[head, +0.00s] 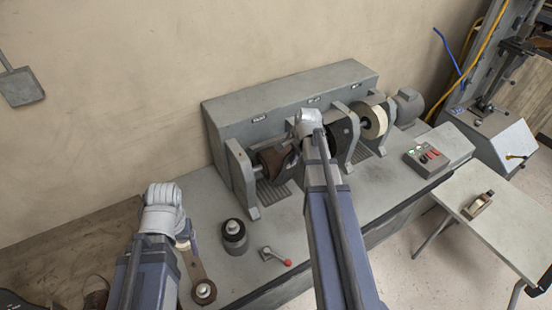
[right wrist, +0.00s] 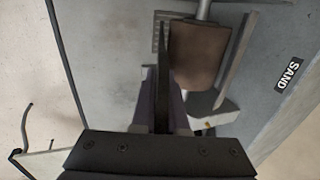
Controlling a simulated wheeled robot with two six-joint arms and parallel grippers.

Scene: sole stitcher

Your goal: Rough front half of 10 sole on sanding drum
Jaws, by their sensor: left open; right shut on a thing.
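The brown sanding drum (head: 268,158) sits at the left end of the grey bench machine; it also fills the upper middle of the right wrist view (right wrist: 198,55), near a "SAND" label (right wrist: 289,73). My right gripper (right wrist: 163,110) is shut on a thin dark sole (right wrist: 163,75), seen edge-on. The sole stands close beside the drum's left side in that view; I cannot tell whether they touch. In the head view my right wrist hides most of the jaws. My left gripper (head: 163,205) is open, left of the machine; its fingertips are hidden.
A dark brush wheel (head: 340,140) and a cream wheel (head: 374,121) share the shaft. A control box (head: 435,155) is at right.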

